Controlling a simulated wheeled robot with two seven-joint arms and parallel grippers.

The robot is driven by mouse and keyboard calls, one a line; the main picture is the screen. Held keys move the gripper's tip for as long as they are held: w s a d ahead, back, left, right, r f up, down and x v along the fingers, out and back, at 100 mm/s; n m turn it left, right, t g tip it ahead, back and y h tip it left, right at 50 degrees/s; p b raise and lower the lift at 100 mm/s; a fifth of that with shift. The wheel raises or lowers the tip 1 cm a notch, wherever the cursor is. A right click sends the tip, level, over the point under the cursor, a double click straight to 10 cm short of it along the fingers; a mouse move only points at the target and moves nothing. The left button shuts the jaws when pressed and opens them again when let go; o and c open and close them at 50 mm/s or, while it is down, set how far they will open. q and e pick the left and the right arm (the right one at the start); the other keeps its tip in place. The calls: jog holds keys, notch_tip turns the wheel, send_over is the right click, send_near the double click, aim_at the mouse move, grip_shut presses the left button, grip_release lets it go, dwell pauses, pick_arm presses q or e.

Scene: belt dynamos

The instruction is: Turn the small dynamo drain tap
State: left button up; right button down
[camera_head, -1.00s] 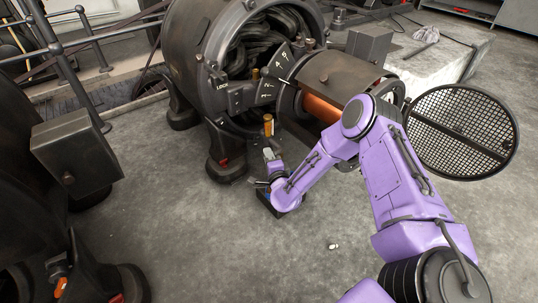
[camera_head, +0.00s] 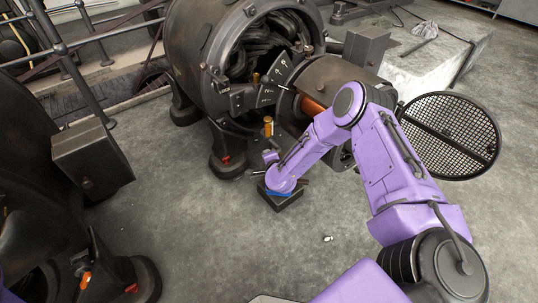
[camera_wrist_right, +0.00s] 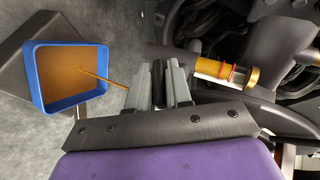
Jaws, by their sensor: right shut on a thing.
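My right gripper (camera_wrist_right: 158,88) is shut on a small dark part between its fingertips, at the foot of the dynamo (camera_head: 215,55). I take this part to be the drain tap; the fingers hide most of it. A thin amber line, like a stream of oil, runs from beside the fingers to a blue-rimmed tray (camera_wrist_right: 38,88) with brown-orange contents. In the head view, the forearm partly covers the tray (camera_head: 280,193). A sight glass of amber fluid (camera_wrist_right: 213,68) sits just right of the fingers; it also shows in the head view (camera_head: 268,126). My left gripper is out of view.
Another dark machine stands at the left, with an orange-handled fitting (camera_head: 86,280) low down and a grey box (camera_head: 92,158). A round mesh cover (camera_head: 450,135) is at the right. A railing (camera_head: 65,60) is at the back left. The floor in front is open.

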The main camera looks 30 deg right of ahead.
jog(key=c, duration=1.1)
grip_release()
jog(key=shift+w, duration=0.1)
jog(key=p+v, duration=0.4)
jog(key=v, duration=0.6)
jog(key=shift+s, duration=0.25)
